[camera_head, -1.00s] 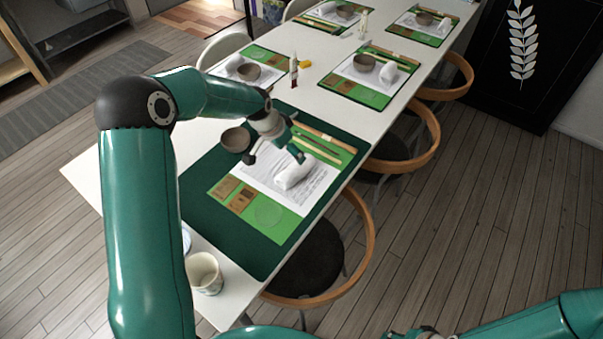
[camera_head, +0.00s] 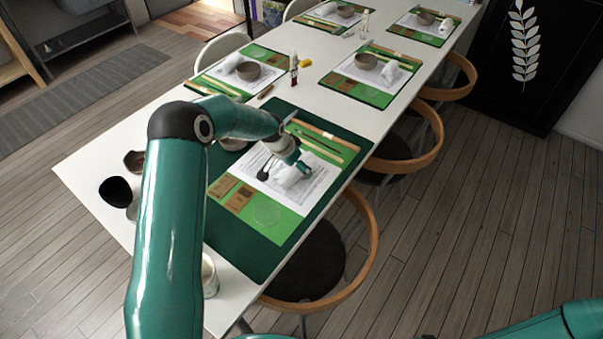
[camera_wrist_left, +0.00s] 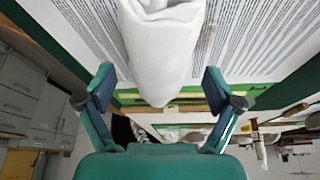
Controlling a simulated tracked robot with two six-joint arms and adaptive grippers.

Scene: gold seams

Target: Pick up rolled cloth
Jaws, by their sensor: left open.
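The white rolled cloth (camera_head: 286,178) lies on the printed sheet of the nearest place setting in the head view, partly hidden by my gripper. In the left wrist view the cloth (camera_wrist_left: 163,45) is large, with its narrow end reaching between my fingers. My left gripper (camera_head: 287,173) is over the cloth. In the left wrist view my left gripper (camera_wrist_left: 155,88) is open, one finger on each side of the cloth, with a gap visible on both sides. My right gripper's fingers do not show; only part of my right arm is at the lower right of the head view.
A dark green mat (camera_head: 247,248) lies under the setting. Wooden sticks (camera_head: 325,145) lie beyond the cloth. A cup (camera_head: 209,275) and dark bowls (camera_head: 116,191) stand on the table's left side. Chairs (camera_head: 370,235) line the right edge.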

